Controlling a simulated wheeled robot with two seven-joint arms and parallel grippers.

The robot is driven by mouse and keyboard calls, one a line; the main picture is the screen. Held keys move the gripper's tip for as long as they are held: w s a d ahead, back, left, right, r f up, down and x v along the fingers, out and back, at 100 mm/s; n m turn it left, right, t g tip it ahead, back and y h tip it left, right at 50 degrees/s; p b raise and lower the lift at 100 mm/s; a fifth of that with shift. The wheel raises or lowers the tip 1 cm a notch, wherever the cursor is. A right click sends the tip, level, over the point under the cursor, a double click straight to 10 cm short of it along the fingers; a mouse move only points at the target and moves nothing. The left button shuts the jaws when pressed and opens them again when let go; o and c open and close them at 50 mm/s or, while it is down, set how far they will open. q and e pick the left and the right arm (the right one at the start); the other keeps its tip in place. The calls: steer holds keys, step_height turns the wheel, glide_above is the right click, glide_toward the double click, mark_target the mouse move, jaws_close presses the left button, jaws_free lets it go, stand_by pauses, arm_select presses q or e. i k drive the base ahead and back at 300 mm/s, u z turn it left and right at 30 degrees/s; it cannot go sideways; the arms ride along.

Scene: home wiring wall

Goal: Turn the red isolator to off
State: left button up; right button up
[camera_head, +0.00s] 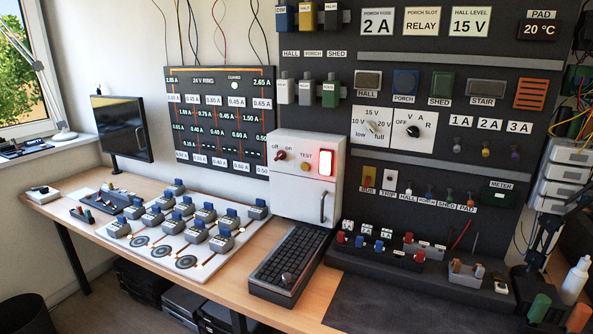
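The red isolator (281,155) is a small red knob on the front of a white box (291,200) at the middle of the bench. The labels "off" and "on" stand above it, off to the left and on to the right. The knob is too small to tell for sure which label it points to. A small orange TEST control (305,167) sits right of it, and a red-framed lamp (325,163) glows bright beside that. Neither of my grippers shows, and nothing covers the isolator.
A dark keyboard (290,262) lies on the bench in front of the box. A white board with several grey and blue blocks (150,217) lies to the left. A dark panel with switches and dials (425,190) rises to the right. The air before the box is clear.

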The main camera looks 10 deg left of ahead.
mark_target(280, 154)
steer(key=u, duration=0.55)
steer(key=k, duration=1.25)
steer(key=u, duration=1.45)
steer(key=i, duration=1.7)
steer(key=z, duration=0.4)
steer(key=i, duration=1.15)
steer(key=z, duration=1.1)
